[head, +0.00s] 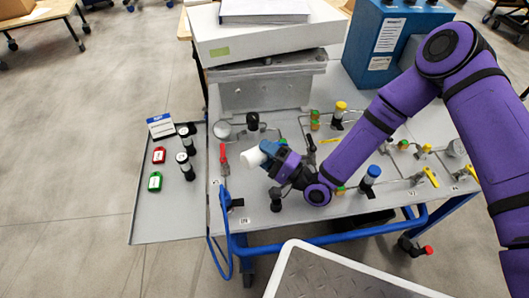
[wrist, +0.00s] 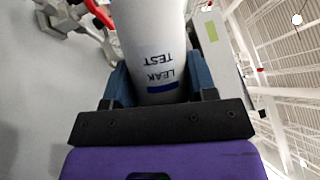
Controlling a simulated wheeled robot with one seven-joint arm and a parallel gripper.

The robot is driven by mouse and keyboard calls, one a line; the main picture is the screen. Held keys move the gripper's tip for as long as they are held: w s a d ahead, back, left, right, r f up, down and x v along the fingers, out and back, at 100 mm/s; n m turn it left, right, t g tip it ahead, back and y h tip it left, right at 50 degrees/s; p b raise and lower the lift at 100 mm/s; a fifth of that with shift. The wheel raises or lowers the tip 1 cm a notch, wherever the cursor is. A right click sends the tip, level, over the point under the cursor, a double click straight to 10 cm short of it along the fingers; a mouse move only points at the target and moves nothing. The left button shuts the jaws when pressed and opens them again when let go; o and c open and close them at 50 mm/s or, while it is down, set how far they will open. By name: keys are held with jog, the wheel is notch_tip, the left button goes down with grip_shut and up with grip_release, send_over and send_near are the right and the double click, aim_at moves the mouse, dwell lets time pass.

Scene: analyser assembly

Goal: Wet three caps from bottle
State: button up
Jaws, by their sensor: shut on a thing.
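A white bottle (head: 250,158) marked "LEAK TEST" is held in my gripper (head: 268,152). In the head view it lies tilted on its side, with its end pointing left, above the left part of the grey panel table (head: 255,203). In the wrist view the bottle (wrist: 152,35) sits between the two blue fingers, which are shut on it. Its far end is out of the wrist view. Capped fittings stand on the panel: a black one (head: 252,120), a yellow one (head: 341,107) and a blue one (head: 373,172). I cannot tell which caps are the task's.
A side shelf (head: 150,222) at left holds a red lock (head: 159,155), a green lock (head: 155,181), dark cylinders (head: 188,165) and a small sign (head: 161,125). A red-handled valve (head: 224,160) is left of the bottle. A white box (head: 262,42) and a blue box (head: 385,45) stand behind.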

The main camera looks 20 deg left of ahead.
jog(key=shift+r, duration=0.1)
jog(key=shift+r, duration=2.45)
